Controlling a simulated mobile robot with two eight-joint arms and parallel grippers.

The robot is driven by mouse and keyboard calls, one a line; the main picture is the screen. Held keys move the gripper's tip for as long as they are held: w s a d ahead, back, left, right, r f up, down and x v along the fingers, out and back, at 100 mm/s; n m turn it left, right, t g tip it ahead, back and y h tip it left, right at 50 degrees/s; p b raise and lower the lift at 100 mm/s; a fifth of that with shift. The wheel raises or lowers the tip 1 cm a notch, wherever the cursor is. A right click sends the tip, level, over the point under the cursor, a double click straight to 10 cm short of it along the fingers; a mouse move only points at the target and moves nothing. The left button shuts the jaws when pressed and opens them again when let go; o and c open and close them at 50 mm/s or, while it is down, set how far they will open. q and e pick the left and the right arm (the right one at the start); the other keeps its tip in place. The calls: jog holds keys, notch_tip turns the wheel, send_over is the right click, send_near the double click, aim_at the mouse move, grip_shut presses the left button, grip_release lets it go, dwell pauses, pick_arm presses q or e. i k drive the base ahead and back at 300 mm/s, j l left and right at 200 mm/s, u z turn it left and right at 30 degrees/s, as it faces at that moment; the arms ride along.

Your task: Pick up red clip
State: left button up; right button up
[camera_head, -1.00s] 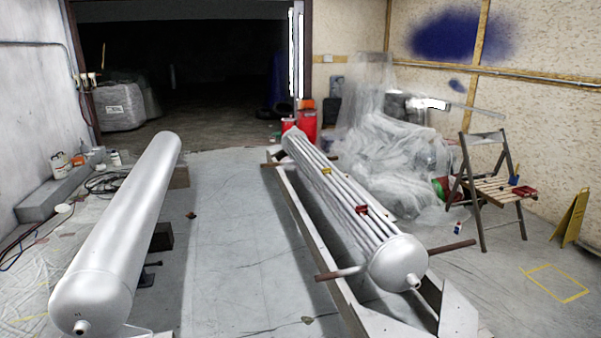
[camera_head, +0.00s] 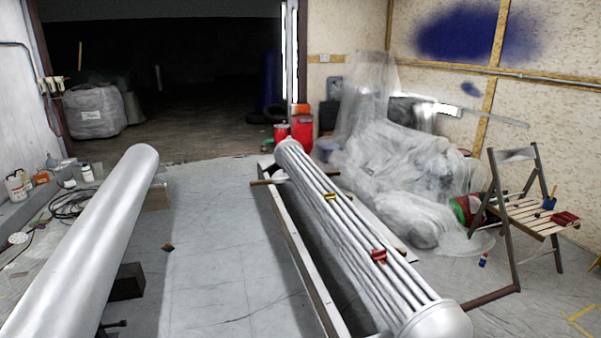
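A small red clip (camera_head: 378,257) sits on the bars of the long silver tube bundle (camera_head: 350,230), right of the picture's middle. A small yellow clip (camera_head: 330,196) sits farther back on the same bundle. Another red object (camera_head: 565,218) lies on the seat of the wooden folding chair at the right; I cannot tell what it is. Neither of my grippers shows in the head view.
A smooth silver cylinder (camera_head: 84,250) lies at the left. A wooden folding chair (camera_head: 516,205) stands at the right. Plastic-covered goods (camera_head: 400,175) and red canisters (camera_head: 301,133) are behind the bundle. Sheeted floor (camera_head: 215,270) lies open between cylinder and bundle.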

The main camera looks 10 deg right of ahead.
aim_at(378, 254)
jog(key=i+z, duration=0.1)
jog(key=i, duration=0.45)
jog(key=i+j+z, duration=0.1)
jog(key=i, duration=0.45)
jog(key=i+j+z, duration=0.1)
jog(key=i, duration=0.45)
jog(key=i+j+z, duration=0.15)
jog(key=i+z, duration=0.25)
jog(key=i+j+z, duration=0.95)
jog(key=j+z, duration=0.2)
